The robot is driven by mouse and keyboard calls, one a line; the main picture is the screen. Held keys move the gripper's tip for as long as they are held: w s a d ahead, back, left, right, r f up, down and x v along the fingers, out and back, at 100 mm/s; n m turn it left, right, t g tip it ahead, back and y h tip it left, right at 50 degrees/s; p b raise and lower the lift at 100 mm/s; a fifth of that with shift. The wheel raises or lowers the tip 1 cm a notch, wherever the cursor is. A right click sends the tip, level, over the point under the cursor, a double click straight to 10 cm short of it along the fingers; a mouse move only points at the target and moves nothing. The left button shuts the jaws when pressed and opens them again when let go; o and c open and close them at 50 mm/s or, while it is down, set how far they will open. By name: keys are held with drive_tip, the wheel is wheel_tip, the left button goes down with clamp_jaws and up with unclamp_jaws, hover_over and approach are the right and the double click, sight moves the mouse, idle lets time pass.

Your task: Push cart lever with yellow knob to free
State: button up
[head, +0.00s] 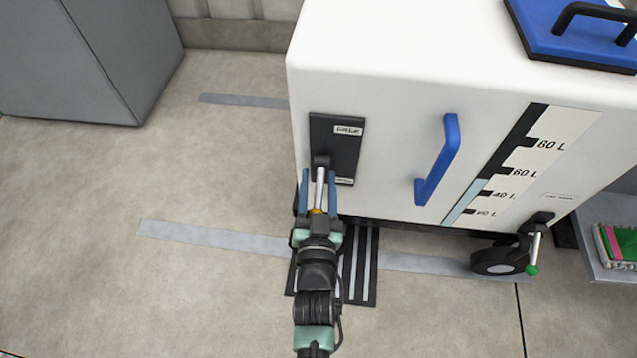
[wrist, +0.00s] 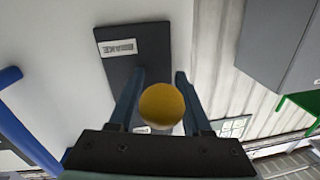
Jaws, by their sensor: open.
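The lever (head: 320,187) is a metal rod on a dark plate (head: 350,150) on the white cart's front. Its yellow knob (head: 317,211) points toward my gripper and is mostly hidden there. The knob (wrist: 162,104) shows clearly in the wrist view. My gripper (head: 319,173) is open, with one blue finger on each side of the lever. The plate (wrist: 136,70) carries a BRAKE label at one end; the label at the other end is partly hidden.
A blue handle (head: 438,160) sticks out of the cart right of the plate. A caster (head: 497,262) with a green-knobbed lever (head: 533,254) is at lower right. A floor grate (head: 361,270) lies beneath my arm. A grey cabinet (head: 90,60) stands at left, with free floor between.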

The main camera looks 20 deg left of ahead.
clamp_jaws()
